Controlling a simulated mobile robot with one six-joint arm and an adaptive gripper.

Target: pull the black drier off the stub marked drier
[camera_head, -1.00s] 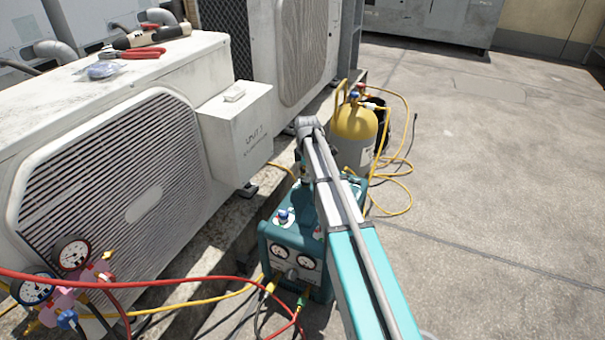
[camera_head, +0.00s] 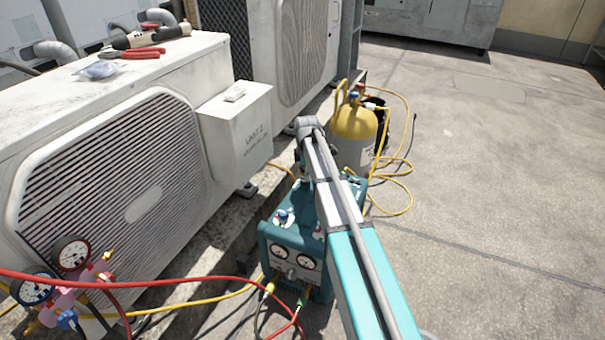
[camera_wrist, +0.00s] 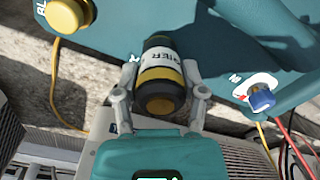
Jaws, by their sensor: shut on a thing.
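The black drier (camera_wrist: 161,78) has yellow bands and a white label ending in "IER". It shows in the wrist view, against the teal recovery machine, which also shows in the head view (camera_head: 290,245). My gripper (camera_wrist: 160,92) is shut on the drier, one finger on each side. The stub is hidden behind the drier, so I cannot tell whether the two still touch. In the head view my arm covers the gripper and the drier.
A blue knob (camera_wrist: 262,97) and a yellow knob (camera_wrist: 68,12) flank the drier. A yellow cylinder (camera_head: 354,130) with hoses stands behind the machine. The condenser (camera_head: 110,180) is at left, with gauges (camera_head: 70,253) in front. The roof floor at right is clear.

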